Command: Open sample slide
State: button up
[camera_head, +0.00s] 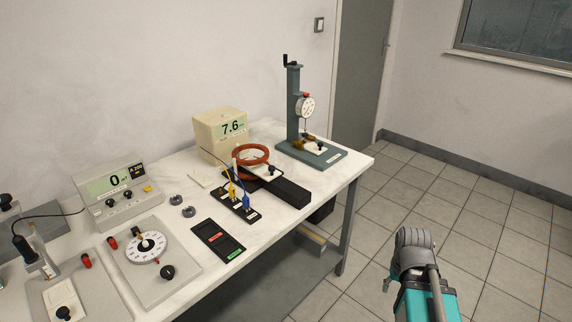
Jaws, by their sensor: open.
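Several white plates with black knobs could be the sample slide, and I cannot tell which one it is. One plate (315,147) is on the grey-green base of the dial gauge stand (294,105) at the back right of the bench. Another plate (63,302) lies in a grey panel at the front left. A third pale plate with a black knob (262,173) sits by the copper-coloured coil (240,154). Part of my own grey and teal arm shows at the lower right, over the floor, apart from the bench. No gripper fingers can be made out.
The white bench (350,165) also carries a beige box reading 7.6 (221,143), a meter reading 0 (107,188), a dial panel (158,262), a black tray with red and green labels (218,240) and a cable block (238,202). Tiled floor (480,210) to the right is clear.

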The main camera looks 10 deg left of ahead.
aim_at(259, 165)
jog(key=z, duration=0.15)
jog(key=k, duration=1)
jog(key=u, duration=1.1)
jog(key=i, duration=0.55)
jog(key=z, duration=0.05)
